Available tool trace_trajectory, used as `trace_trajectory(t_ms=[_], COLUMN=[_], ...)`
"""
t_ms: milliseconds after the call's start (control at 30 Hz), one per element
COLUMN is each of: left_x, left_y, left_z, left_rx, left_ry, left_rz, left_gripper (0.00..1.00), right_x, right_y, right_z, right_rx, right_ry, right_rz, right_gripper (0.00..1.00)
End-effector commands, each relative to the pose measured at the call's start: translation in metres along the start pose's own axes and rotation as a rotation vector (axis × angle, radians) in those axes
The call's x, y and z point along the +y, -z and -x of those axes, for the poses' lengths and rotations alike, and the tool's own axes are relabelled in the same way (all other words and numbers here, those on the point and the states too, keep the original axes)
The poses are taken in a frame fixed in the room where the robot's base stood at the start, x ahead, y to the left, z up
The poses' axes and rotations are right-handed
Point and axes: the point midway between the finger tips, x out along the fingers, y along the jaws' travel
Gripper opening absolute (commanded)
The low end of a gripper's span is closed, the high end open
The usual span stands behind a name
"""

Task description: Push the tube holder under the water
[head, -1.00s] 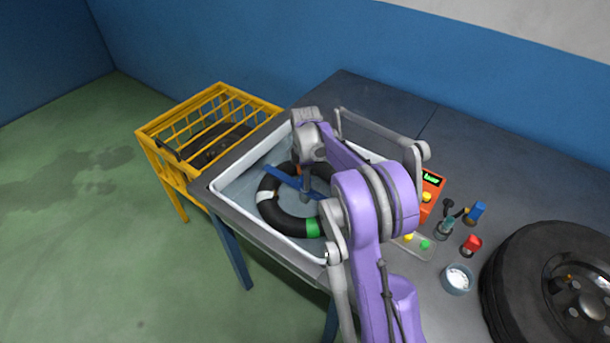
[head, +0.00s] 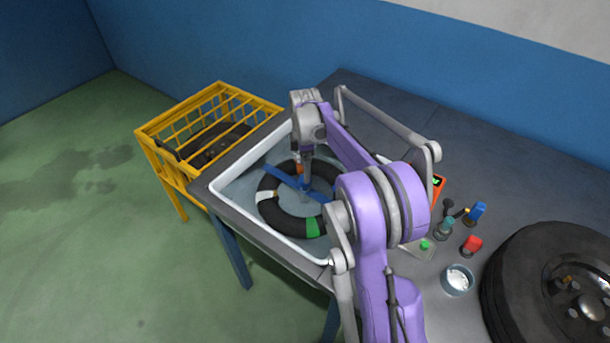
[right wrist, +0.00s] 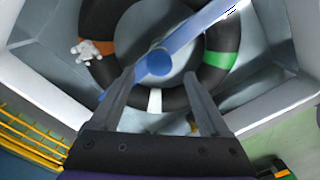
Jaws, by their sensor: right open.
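The blue tube holder (head: 282,177) is a bar lying across a black inner tube (head: 268,206) in a white-rimmed water tank. In the right wrist view the holder (right wrist: 195,32) has a round blue knob at its middle, and the tube (right wrist: 178,98) carries green, white and orange bands. My right gripper (head: 305,192) points down over the holder's middle. In the right wrist view its two fingers (right wrist: 159,76) are apart, with the knob between or just beyond their tips; contact cannot be told. White bubbles (right wrist: 90,48) show beside the orange band. My left gripper is not in view.
The tank's white rim (head: 260,238) surrounds the work area. A yellow cage (head: 165,150) stands left of the bench. Small tools, a bowl (head: 457,279) and a large wheel (head: 550,285) occupy the bench at right.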

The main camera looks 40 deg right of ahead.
Motion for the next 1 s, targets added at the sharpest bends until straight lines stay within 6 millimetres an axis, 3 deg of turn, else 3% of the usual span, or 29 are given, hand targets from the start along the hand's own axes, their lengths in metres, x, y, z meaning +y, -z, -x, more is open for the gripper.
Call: trace_trajectory(t_ms=[100,300,1000], left_x=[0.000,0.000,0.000], left_y=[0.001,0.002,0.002], left_z=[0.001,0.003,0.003], left_rx=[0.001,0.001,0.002], left_ry=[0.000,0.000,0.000], left_rz=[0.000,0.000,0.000], left_gripper=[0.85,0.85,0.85], right_x=[0.000,0.000,-0.003], right_y=[0.000,0.000,0.002], right_z=[0.024,0.048,0.055], right_rx=[0.000,0.000,0.000], right_ry=[0.000,0.000,-0.004], right_rz=[0.000,0.000,-0.007], right_gripper=[0.79,0.79,0.79])
